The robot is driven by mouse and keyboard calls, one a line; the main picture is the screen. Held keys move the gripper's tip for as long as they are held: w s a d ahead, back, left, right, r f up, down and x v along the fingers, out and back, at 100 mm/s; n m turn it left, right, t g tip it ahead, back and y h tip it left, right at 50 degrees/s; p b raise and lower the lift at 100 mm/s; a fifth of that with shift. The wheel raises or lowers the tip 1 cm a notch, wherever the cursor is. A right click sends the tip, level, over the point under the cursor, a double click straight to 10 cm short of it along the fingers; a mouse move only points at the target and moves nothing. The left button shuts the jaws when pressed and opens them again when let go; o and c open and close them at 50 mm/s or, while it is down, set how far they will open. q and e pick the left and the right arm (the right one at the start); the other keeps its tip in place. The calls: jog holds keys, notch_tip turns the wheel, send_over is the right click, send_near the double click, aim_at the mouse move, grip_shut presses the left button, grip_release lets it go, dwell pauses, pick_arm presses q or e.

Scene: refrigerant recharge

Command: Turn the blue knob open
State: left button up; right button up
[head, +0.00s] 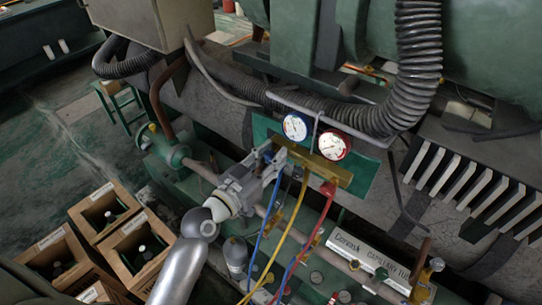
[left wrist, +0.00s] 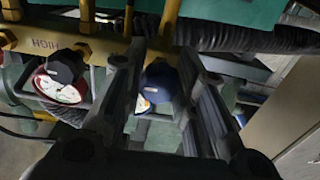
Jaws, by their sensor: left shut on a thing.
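A brass gauge manifold (head: 318,167) is mounted on the machine, with a blue-rimmed gauge (head: 297,127) and a red-rimmed gauge (head: 333,146) above it. My left gripper (head: 274,158) reaches in from the lower left to the manifold's left end. In the left wrist view the blue knob (left wrist: 161,79) sits between the two fingers of my left gripper (left wrist: 161,66), in front of the blue gauge. The gripper is shut on the knob. In the head view the gripper hides the knob. My right gripper is not in view.
Blue, yellow and red hoses (head: 289,228) hang below the manifold, close to my left arm. A thick black corrugated hose (head: 417,60) runs above and behind the gauges. Wooden crates with bottles (head: 104,211) stand on the floor at left. A labelled white panel (head: 370,262) lies lower right.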

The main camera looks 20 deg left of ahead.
pick_arm(q)
jog(key=shift+n+p, duration=0.3)
jog(key=shift+n, duration=0.3)
jog(key=n+p, duration=0.1)
jog(key=n, duration=0.1)
jog(key=shift+n, duration=0.4)
jog(key=n+p, duration=0.2)
jog(key=n, duration=0.3)
jog(key=shift+n, duration=0.3)
jog(key=n+p, duration=0.2)
jog(key=n, duration=0.3)
jog(key=shift+d, duration=0.1)
jog(key=n, duration=0.5)
jog(key=shift+f+p, duration=0.1)
jog(key=shift+p, duration=0.3)
jog(key=shift+n, duration=0.3)
jog(key=o, duration=0.9)
jog(key=shift+o, duration=0.7)
